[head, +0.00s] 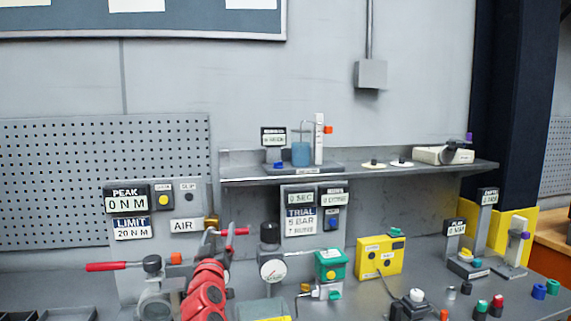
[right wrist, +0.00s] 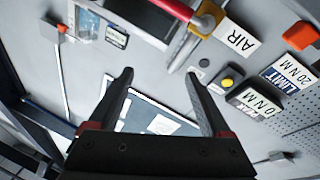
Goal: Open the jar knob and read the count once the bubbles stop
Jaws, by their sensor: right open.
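A jar with blue liquid (head: 300,153) stands on the wall shelf in the head view, beside a white upright tube (head: 319,140) with an orange piece near its top. A small blue knob (head: 278,164) sits at the left of the jar's base, below a small display (head: 273,137) whose digits are too small to read. I cannot tell bubbles at this size. My right gripper (head: 217,246) is below and left of the jar, in front of the panel by the AIR label. In the right wrist view its fingers (right wrist: 158,85) are apart with nothing between them. My left gripper is not in view.
A red-handled lever (head: 236,231) is close to my right gripper, near the AIR label (head: 185,226). The shelf (head: 365,175) also holds two white discs and a white device (head: 444,155). A green-and-white unit (head: 331,265) and a yellow box (head: 380,256) stand below it.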

